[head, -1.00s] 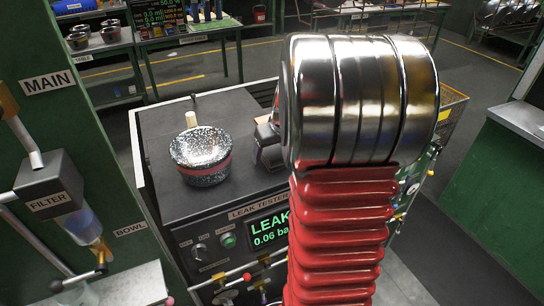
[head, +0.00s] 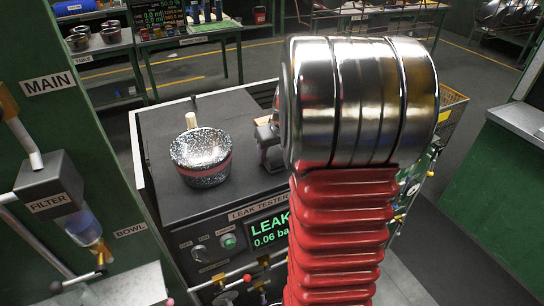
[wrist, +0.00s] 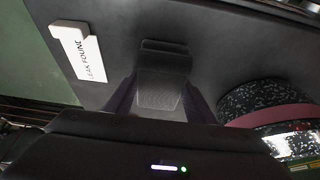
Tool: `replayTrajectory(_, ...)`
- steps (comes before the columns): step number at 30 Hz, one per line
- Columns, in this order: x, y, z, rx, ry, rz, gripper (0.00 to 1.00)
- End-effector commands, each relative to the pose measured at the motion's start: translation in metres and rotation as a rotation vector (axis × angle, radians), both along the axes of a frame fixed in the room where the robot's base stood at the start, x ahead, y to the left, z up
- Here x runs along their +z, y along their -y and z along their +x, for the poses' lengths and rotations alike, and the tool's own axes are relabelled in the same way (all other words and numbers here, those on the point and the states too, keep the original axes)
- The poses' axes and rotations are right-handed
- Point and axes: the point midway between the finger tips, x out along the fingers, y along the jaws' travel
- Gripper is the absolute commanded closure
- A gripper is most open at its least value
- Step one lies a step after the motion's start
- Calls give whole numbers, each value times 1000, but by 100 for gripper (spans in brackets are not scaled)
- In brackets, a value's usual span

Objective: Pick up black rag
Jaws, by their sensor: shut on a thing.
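A dark, grey-black textured cloth, which I take for the black rag (wrist: 160,91), shows between the two fingers of my gripper (wrist: 160,100) in the wrist view. The fingers are shut on it, one on each side. A flat dark edge lies just beyond it on the black top of the leak tester. In the head view my gripper (head: 267,145) is mostly hidden behind my arm, and the rag cannot be made out there.
A speckled pot (head: 200,158) with a pinkish-red band stands on the leak tester (head: 150,120), left of my gripper; the wrist view shows it (wrist: 265,105) at right. A white "LEAK FOUND" sign (wrist: 82,52) is at upper left there. A green panel (head: 75,130) rises at left.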

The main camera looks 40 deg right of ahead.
Motion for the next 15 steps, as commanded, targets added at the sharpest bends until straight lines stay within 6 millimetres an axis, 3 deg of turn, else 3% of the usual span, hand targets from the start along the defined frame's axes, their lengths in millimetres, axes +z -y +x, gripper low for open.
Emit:
replayTrajectory(8,15,0,0,1,2,-2,72)
replayTrajectory(15,56,1,1,0,3,-3,72)
